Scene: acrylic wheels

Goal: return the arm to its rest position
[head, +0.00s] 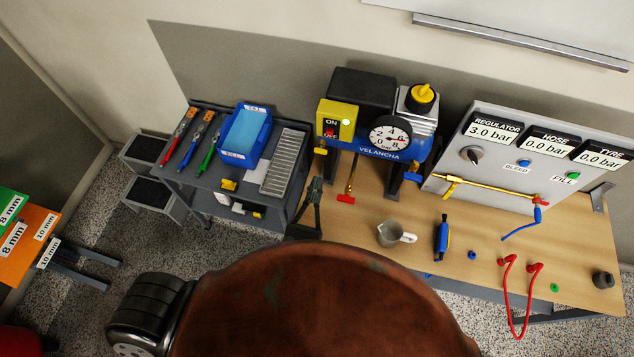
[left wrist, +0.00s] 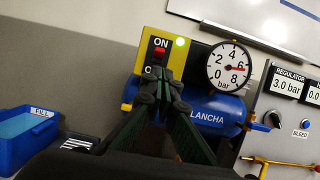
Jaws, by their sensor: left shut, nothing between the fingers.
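My left gripper (head: 316,184) is in front of the compressor, between the grey tool cart and the wooden bench. Its dark fingers (left wrist: 161,82) are shut and empty. The blue compressor (head: 385,150) has a round gauge (head: 390,133) and a lit green lamp. My right gripper is in neither view.
The wooden bench (head: 465,228) holds a metal cup (head: 393,234), a blue tool (head: 442,238) and a red hose (head: 506,290). A grey panel (head: 485,175) stands behind. The tool cart (head: 225,182) holds a blue water bin (head: 245,135) and several tools.

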